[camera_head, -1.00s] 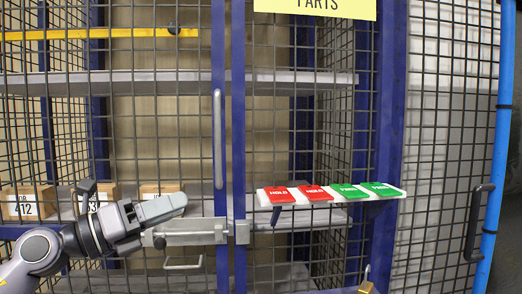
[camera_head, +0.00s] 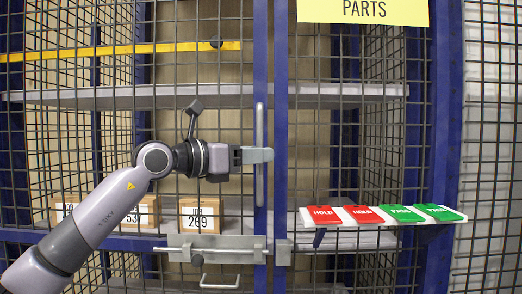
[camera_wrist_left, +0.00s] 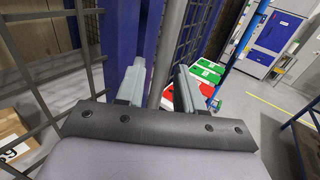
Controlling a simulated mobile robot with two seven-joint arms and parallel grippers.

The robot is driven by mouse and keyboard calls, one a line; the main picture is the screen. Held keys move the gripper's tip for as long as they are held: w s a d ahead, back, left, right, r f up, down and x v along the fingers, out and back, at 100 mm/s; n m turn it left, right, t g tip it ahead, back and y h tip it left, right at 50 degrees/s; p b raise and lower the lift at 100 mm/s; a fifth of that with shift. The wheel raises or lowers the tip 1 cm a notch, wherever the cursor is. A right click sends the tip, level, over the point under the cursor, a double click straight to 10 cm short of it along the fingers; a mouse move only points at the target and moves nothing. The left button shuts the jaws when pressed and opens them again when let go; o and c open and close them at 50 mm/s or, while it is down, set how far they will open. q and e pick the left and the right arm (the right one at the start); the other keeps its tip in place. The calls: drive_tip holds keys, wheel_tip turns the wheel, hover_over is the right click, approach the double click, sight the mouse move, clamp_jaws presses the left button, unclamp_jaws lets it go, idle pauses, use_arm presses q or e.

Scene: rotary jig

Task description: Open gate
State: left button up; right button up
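The gate is a mesh door with a blue frame post (camera_head: 261,60) on its right edge. A grey vertical pull handle (camera_head: 259,118) is fixed to that post. My left gripper (camera_head: 258,155) is at the lower half of the handle. In the left wrist view, the handle (camera_wrist_left: 168,55) runs between the two fingers of my left gripper (camera_wrist_left: 160,88), which look apart; contact is unclear. A grey slide bolt (camera_head: 212,250) sits below, with a keeper (camera_head: 283,252) on the neighbouring post; whether the bolt reaches into it is unclear. The gate looks closed. My right gripper is not in view.
A white shelf (camera_head: 310,219) outside the cage, right of the gate, carries red HOLD tags (camera_head: 360,215) and green PASS tags (camera_head: 437,212). Numbered boxes (camera_head: 200,215) stand behind the mesh. Open floor (camera_wrist_left: 268,110) shows at right in the left wrist view.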

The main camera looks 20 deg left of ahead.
use_arm(q)
drive_tip(key=shift+w+d, duration=0.45)
drive_tip(key=shift+w, duration=0.05)
clamp_jaws()
drive_tip(key=shift+s, duration=0.1)
